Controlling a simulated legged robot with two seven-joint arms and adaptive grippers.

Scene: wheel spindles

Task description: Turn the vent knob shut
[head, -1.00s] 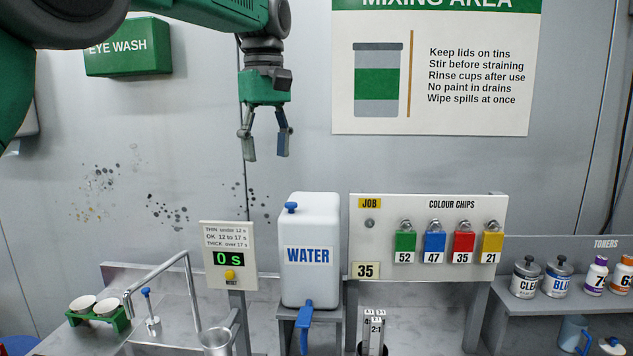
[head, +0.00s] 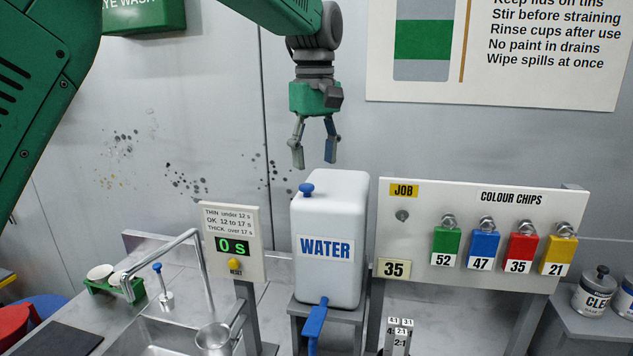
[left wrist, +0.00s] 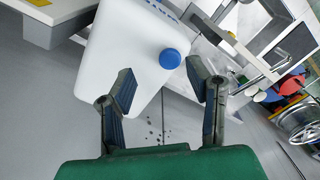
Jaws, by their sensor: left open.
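The vent knob (head: 306,188) is a small blue knob on the top left of the white water container (head: 333,235). In the left wrist view the vent knob (left wrist: 170,59) shows as a round blue cap, seen between and beyond my two fingertips. My left gripper (head: 315,160) is open and empty, pointing down a little above the knob and not touching it. The left gripper's spread fingers also show in the left wrist view (left wrist: 160,72). My right gripper is not in view.
A blue tap (head: 314,322) hangs at the container's lower front. A timer panel (head: 234,240) stands to its left, beside a sink with a metal faucet (head: 190,240). The colour chips board (head: 480,205) stands close on its right.

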